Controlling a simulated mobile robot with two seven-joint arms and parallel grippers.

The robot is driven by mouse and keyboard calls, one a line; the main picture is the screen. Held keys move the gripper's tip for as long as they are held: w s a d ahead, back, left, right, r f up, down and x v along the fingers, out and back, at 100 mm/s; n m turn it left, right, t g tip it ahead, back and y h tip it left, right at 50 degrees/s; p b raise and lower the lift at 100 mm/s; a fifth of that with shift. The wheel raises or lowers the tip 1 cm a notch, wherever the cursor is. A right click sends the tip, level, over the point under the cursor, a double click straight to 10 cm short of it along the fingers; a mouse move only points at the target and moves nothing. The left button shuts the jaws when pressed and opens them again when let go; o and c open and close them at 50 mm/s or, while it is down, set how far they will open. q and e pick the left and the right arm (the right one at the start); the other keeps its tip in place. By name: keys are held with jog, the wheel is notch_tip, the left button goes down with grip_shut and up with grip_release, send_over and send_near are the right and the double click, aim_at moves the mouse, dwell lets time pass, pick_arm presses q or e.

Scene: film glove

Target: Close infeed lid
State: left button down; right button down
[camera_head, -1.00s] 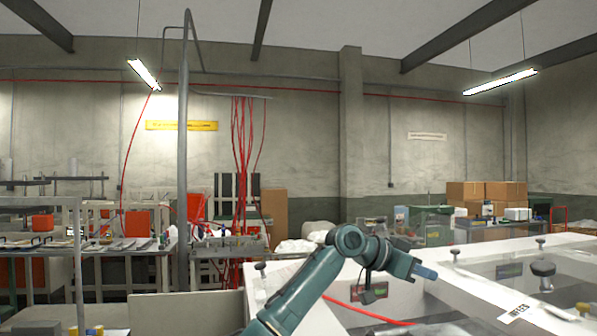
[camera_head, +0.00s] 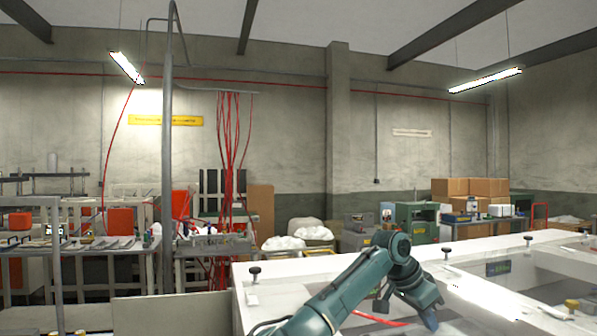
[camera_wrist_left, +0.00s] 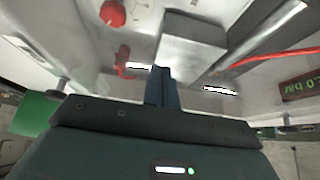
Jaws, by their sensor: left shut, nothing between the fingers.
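The white machine (camera_head: 245,296) fills the lower right of the head view. A see-through panel or opening (camera_head: 530,285) shows in its top on the right; I cannot tell for sure which part is the infeed lid, or its angle. My left gripper (camera_head: 431,318) points down over the machine top, its tips near the bottom edge of the picture. In the left wrist view, its fingers (camera_wrist_left: 160,86) are together and empty. Beyond them are a grey metal block (camera_wrist_left: 190,42) and a red hose (camera_wrist_left: 265,60); contact with the machine cannot be told. My right gripper is out of view.
Black knobs (camera_head: 254,271) stand along the machine's far rim. A red knob (camera_wrist_left: 112,13) and a small green-lit display (camera_wrist_left: 300,88) show in the wrist view. A grey post (camera_head: 167,170) and cluttered benches (camera_head: 90,247) stand at the left.

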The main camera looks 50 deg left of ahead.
pick_arm(q)
jog(key=shift+s+f+g, duration=0.2)
jog(key=shift+f+g, duration=0.2)
jog(key=shift+f, duration=0.45)
jog(key=shift+d, duration=0.1)
jog(key=b+v, duration=0.2)
jog(key=v, duration=1.2)
jog(key=shift+d+r, duration=0.2)
jog(key=shift+r, duration=0.15)
